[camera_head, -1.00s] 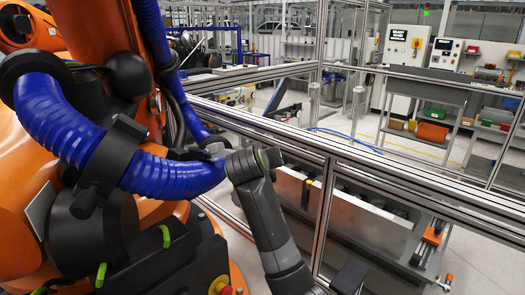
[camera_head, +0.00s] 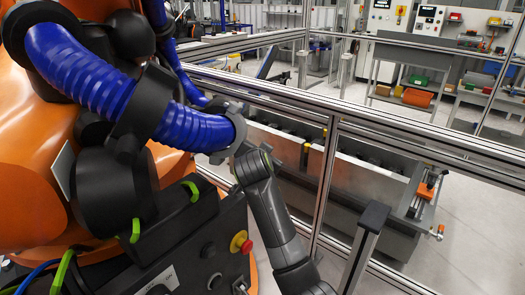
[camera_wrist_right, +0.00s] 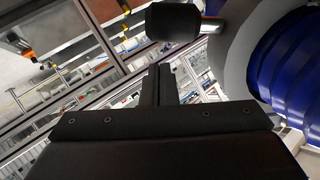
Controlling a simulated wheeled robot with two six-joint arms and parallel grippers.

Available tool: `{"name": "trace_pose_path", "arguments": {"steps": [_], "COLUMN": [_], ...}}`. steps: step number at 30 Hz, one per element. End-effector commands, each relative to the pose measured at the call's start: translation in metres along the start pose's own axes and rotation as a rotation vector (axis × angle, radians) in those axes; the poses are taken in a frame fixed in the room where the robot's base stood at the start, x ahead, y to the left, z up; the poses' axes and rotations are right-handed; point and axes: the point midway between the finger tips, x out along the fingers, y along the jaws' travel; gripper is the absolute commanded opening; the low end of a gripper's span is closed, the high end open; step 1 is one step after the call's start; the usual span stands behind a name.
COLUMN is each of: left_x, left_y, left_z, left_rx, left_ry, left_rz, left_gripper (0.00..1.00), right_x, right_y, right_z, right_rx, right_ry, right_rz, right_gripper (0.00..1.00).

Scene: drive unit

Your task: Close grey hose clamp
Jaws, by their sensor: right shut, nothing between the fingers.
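The blue ribbed hose (camera_head: 85,75) hangs on the orange robot and ends near the middle of the head view. A grey clamp ring (camera_head: 239,126) sits around its end. In the right wrist view the ring (camera_wrist_right: 233,62) is at the upper right, around the blue hose (camera_wrist_right: 290,60). A dark rounded block (camera_wrist_right: 172,20) stands out to the left of the ring. My right gripper (camera_head: 238,153) is just below the ring in the head view. Its fingers (camera_wrist_right: 157,70) are shut and empty, below the block; I cannot tell whether they touch it. My left gripper is out of view.
A wider black bracket (camera_head: 148,100) holds the hose further back. A black control box (camera_head: 190,235) with a red knob (camera_head: 246,247) is below. Metal fence rails (camera_head: 325,180) stand behind my right arm. The floor (camera_head: 470,225) at the right is clear.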

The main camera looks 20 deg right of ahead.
Motion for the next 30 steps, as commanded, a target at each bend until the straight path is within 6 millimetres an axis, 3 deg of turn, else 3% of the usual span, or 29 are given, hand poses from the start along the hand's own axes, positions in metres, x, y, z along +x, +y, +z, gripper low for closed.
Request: {"name": "trace_pose_path", "arguments": {"steps": [7, 30], "left_x": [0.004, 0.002], "left_y": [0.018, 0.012], "left_z": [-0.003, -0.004], "left_rx": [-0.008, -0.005], "left_ry": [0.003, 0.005], "left_rz": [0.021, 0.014], "left_gripper": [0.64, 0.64], "right_x": [0.003, 0.002], "right_y": [-0.001, -0.003], "right_z": [0.011, 0.012], "right_rx": [0.014, 0.011], "right_ry": [-0.002, -0.003], "right_rz": [-0.001, -0.001], "right_gripper": [0.0, 0.0]}}
